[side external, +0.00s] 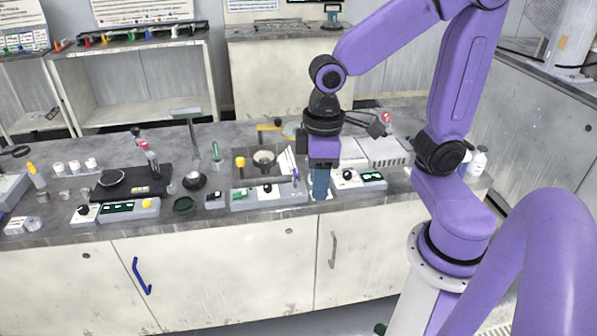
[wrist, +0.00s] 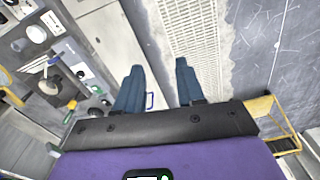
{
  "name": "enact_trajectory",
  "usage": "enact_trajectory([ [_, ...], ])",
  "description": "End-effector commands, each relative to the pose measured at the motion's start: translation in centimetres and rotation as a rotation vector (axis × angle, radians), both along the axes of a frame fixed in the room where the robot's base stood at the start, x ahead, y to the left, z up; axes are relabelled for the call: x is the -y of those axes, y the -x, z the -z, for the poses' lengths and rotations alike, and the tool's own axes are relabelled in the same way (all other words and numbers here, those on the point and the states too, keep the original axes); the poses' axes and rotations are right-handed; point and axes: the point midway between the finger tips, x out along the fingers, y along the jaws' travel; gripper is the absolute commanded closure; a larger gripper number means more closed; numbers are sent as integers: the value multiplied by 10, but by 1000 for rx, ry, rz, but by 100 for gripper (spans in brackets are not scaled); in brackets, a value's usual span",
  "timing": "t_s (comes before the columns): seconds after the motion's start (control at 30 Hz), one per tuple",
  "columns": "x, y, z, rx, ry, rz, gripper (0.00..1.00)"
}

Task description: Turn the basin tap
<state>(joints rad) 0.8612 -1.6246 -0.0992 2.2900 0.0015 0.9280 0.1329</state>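My gripper (side external: 320,190) points down at the front edge of the bench, just right of a grey recessed tray. In the wrist view its two blue fingers (wrist: 158,66) stand apart with nothing between them. I cannot surely pick out the basin tap. A yellow bar with a dark block (side external: 270,127) stands at the back of the tray and may be part of it. The tray (side external: 240,178) holds a pale round bowl (side external: 264,158), and a yellow knob (side external: 239,162) stands at its left. The gripper is apart from all of these.
A control box (side external: 350,180) with a dial sits close to the right of my gripper, and another (side external: 268,192) to the left. A black tray (side external: 137,183) with a disc lies further left. White bottles (side external: 479,160) stand at the right end. The floor before the cabinets is clear.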

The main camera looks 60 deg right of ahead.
Motion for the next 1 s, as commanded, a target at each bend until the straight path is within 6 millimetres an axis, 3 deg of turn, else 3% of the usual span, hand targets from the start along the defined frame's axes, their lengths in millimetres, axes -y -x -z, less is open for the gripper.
enact_trajectory([
  [0.03,4,-20,0,-3,2,88,62],
  [0.27,38,-101,5,-10,4,464,62],
  [0.47,93,-164,15,-15,5,789,62],
  [0.6,145,-198,25,-20,5,1017,62],
  [0.8,216,-225,40,-24,4,1282,62],
  [1.0,251,-231,48,-25,3,1405,62],
])
